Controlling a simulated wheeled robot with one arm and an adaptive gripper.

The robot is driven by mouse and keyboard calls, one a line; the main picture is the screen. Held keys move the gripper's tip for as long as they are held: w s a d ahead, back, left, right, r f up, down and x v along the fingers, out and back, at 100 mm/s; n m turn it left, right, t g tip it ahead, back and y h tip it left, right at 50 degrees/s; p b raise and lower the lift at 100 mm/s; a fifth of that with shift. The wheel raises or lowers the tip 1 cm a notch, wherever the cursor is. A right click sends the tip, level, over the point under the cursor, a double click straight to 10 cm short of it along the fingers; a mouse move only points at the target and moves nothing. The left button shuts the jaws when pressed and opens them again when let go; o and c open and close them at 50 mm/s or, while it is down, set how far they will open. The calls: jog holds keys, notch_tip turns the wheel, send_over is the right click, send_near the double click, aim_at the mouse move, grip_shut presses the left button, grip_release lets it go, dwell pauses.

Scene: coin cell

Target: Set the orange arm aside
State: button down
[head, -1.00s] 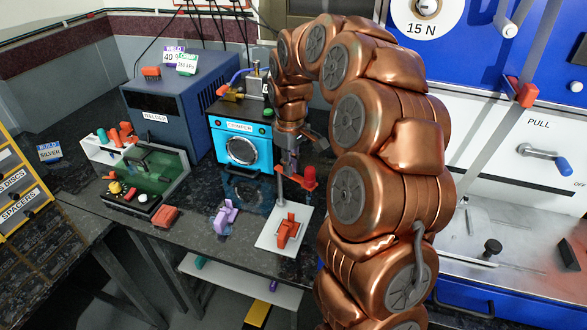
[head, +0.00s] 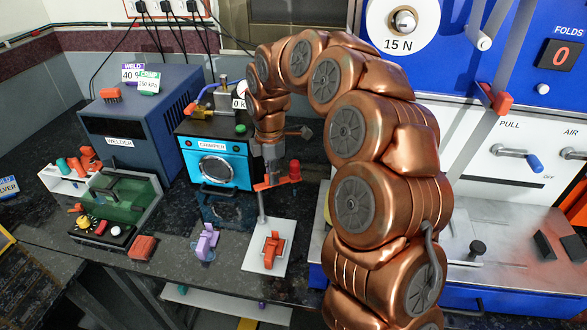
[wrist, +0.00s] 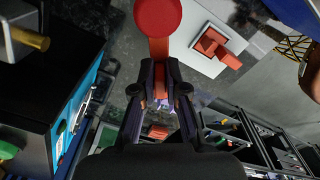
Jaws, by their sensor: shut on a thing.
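The orange arm (head: 268,184) is a bar with a red round-topped knob (head: 294,170) at its right end and a thin grey rod (head: 262,208) below its left end. My gripper (head: 272,172) is shut on the bar above a white plate (head: 259,262). In the wrist view the orange bar (wrist: 160,82) shows between the fingers (wrist: 158,95), with the round red knob (wrist: 158,16) in front of them. I cannot tell whether the rod's foot is clear of the plate.
An orange fixture (head: 272,250) sits on the plate. A purple fixture (head: 206,242) and an orange block (head: 142,247) lie to its left on the dark bench. The blue crimper (head: 214,168) stands close behind. A large blue-and-white machine (head: 500,190) fills the right.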

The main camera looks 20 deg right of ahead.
jog(key=shift+w+a+r+n, duration=0.15)
jog(key=shift+w+n, duration=0.3)
jog(key=shift+n, duration=0.65)
jog(key=c, duration=1.4)
grip_release()
jog(key=shift+a, duration=0.1)
jog(key=shift+o, duration=1)
notch_tip(320, 180, up, 12)
